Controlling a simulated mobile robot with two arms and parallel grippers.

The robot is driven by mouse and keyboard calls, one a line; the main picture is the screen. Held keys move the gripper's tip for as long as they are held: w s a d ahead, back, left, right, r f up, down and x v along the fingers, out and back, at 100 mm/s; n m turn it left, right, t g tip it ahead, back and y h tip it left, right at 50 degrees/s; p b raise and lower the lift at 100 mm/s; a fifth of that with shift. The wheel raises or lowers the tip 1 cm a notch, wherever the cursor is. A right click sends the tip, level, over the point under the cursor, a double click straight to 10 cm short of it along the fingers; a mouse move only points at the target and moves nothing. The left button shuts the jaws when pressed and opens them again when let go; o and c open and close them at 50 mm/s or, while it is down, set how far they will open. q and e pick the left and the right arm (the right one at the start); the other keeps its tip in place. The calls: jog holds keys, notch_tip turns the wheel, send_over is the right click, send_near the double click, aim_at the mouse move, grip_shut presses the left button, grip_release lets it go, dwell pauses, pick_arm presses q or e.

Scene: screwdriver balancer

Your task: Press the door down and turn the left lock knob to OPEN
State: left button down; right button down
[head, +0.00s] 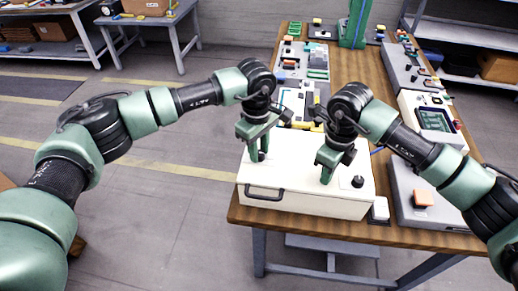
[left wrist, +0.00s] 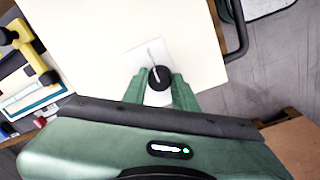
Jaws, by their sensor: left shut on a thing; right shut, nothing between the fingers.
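The white box (head: 300,205) stands at the near end of the wooden table, with its flat white door (head: 296,155) on top and a black handle (head: 264,194) on its front. The black left lock knob (left wrist: 160,76) sits on a small pale plate, with a white line beside it. My left gripper (head: 256,154) points down at the door's left side; in the left wrist view its fingers are closed around the knob. My right gripper (head: 327,178) is shut and empty, its tips pointing down at the door near the front edge. Whether they touch it is hard to tell.
A second black knob (head: 358,182) is on the box's right side. Grey panels and a device with a green screen (head: 434,120) line the table's right. Yellow-handled tools (left wrist: 38,62) and trays lie behind the box. A white switch (head: 380,209) sits at its right.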

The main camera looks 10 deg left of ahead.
jog(key=shift+s+f, duration=0.15)
jog(key=shift+f, duration=0.15)
pick_arm(q)
jog(key=n, duration=0.8)
jog(key=shift+n+y, duration=0.3)
pick_arm(e)
jog(key=shift+d, duration=0.1)
pick_arm(q)
jog(key=n, duration=0.9)
jog(key=c, duration=1.1)
grip_release()
jog(key=shift+s, duration=0.1)
